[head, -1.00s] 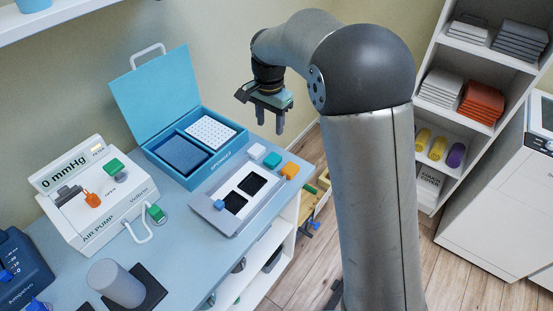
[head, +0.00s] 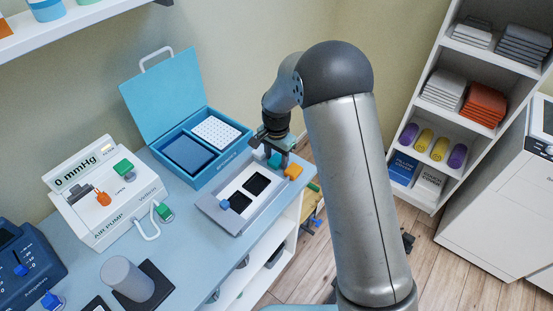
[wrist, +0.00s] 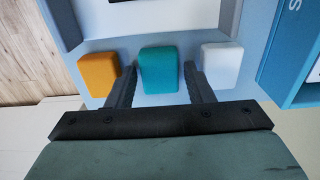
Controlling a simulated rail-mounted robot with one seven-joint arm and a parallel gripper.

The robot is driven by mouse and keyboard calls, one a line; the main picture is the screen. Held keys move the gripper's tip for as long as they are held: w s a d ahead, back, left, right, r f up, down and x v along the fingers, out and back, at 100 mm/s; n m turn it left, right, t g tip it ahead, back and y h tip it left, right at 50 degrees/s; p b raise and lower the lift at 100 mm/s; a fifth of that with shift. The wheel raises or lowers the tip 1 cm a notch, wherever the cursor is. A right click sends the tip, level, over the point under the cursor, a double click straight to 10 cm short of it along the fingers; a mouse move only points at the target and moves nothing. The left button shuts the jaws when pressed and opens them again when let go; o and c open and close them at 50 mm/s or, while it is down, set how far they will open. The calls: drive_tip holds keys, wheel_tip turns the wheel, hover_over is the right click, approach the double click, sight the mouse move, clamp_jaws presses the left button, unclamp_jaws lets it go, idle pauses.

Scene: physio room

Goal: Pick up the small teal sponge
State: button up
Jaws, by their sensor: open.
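An air pump (head: 105,195) is further left. The bench edge drops to shelves on the right.

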sight(277, 160)
drive_tip(key=c, duration=0.7)
drive_tip(key=shift+c, duration=0.2)
drive_tip(key=shift+r, duration=0.55)
drive_tip(key=r, duration=0.1)
drive_tip(key=r+b, duration=0.1)
drive_tip(key=shift+s+d+r, duration=0.15)
drive_tip(key=shift+s+r, duration=0.1)
drive_tip(key=shift+r, duration=0.05)
drive_tip(key=s+d+r+b, duration=0.3)
drive_tip(key=s+d+r, duration=0.3)
drive_tip(key=s+r, duration=0.3)
drive_tip(key=s, duration=0.3)
drive_tip(key=shift+r+b, duration=0.15)
drive_tip(key=shift+b, duration=0.25)
